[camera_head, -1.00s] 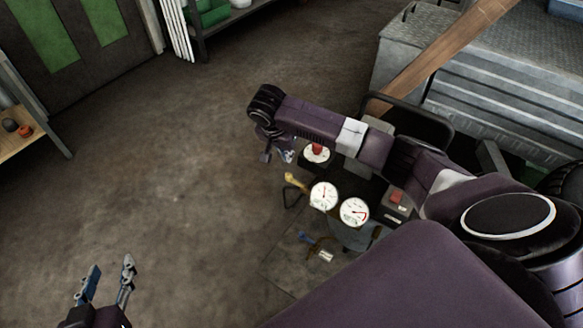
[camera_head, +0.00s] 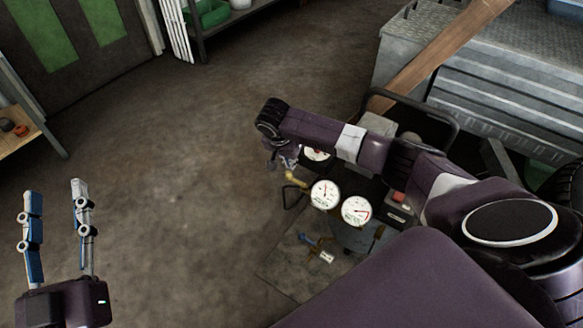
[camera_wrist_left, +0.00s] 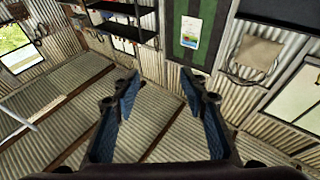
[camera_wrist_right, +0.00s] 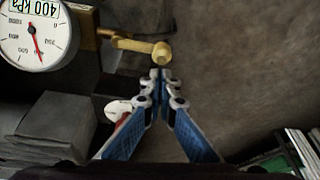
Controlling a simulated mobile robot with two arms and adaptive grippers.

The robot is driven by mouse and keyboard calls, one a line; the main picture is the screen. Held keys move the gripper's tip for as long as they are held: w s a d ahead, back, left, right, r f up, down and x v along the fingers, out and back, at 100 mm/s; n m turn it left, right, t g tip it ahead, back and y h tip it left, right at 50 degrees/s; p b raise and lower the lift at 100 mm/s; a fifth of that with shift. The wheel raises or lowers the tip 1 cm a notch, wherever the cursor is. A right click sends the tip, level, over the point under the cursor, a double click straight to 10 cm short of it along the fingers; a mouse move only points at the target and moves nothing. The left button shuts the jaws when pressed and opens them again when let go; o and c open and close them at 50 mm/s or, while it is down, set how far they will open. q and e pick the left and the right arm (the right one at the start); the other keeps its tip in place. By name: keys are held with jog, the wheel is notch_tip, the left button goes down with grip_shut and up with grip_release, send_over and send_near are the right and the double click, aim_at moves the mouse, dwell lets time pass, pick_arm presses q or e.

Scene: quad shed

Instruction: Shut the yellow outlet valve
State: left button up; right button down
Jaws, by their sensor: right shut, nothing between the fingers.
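The yellow outlet valve (camera_head: 296,180) sits left of two white dial gauges on the compressor in the head view. In the right wrist view the yellow valve (camera_wrist_right: 140,46) is a brass-yellow stem ending in a rounded knob just beyond my fingertips. My right gripper (camera_wrist_right: 159,76) is shut and empty, its tips close to the knob; contact cannot be told. In the head view my right gripper (camera_head: 280,164) is partly hidden under its wrist, above the valve. My left gripper (camera_head: 54,190) is open and empty at the far left, away from the compressor.
Two dial gauges (camera_head: 341,202) stand beside the valve. A pressure dial (camera_wrist_right: 34,32) shows in the right wrist view, with a red-and-white part (camera_wrist_right: 122,110) below. A blue-handled tool (camera_head: 310,240) lies near the compressor. The floor (camera_head: 160,190) at left is clear.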

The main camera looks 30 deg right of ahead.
pick_arm(q)
notch_tip(320, 180, up, 5)
jog(key=s+t+h, duration=0.1)
jog(key=s+t, duration=0.2)
jog(key=shift+r+b, duration=0.2)
jog(key=shift+b, duration=0.25)
pick_arm(e)
jog(key=shift+x, duration=1.15)
pick_arm(q)
jog(key=shift+w, duration=0.1)
